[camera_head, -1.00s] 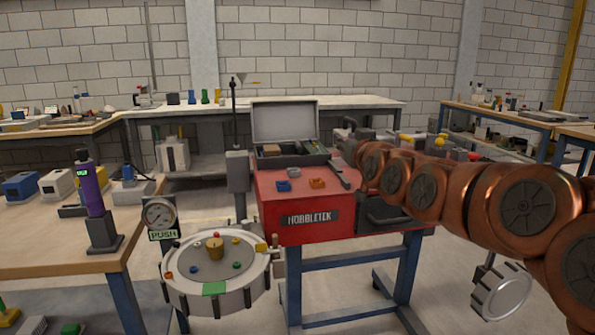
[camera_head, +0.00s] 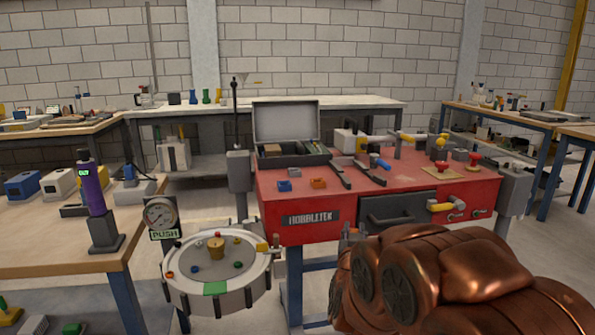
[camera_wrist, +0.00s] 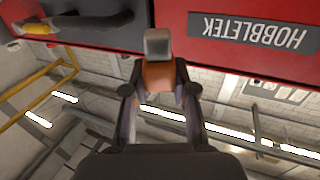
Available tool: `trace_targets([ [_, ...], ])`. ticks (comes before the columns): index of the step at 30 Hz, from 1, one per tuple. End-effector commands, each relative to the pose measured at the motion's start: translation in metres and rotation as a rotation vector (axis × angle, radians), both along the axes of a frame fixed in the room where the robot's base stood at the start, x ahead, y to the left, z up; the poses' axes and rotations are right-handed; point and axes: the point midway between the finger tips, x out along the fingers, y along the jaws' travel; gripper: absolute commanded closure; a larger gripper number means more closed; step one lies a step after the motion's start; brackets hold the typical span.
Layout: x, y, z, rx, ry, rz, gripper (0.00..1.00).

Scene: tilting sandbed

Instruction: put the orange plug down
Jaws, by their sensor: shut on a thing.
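In the wrist view my gripper (camera_wrist: 160,88) is shut on the orange plug (camera_wrist: 157,74), which shows an orange body between the fingers and a grey block-like end (camera_wrist: 157,42) beyond them. The plug is in front of the red bench's front face in that view; I cannot tell whether it touches it. In the head view my arm fills the lower right and hides most of the gripper and the plug. An orange block (camera_head: 317,183) and a blue block (camera_head: 284,186) sit on the red bench top (camera_head: 350,205).
An open grey case (camera_head: 285,135) stands at the back of the bench, with dark bars beside it. Valves and a red knob (camera_head: 474,158) crowd its right side. A drawer (camera_head: 400,208) is in the front. A round sandbed (camera_head: 215,290) stands to the left.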

Motion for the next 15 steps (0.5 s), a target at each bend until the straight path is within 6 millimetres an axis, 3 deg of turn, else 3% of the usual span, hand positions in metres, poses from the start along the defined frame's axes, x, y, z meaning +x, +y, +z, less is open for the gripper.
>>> trace_targets([
  [2, -0.009, -0.011, -0.014, -0.001, 0.008, -0.035, 1.0],
  [8, -0.028, -0.038, -0.031, 0.0, 0.005, -0.117, 1.0],
  [15, -0.021, -0.036, -0.01, 0.003, 0.001, -0.103, 1.0],
])
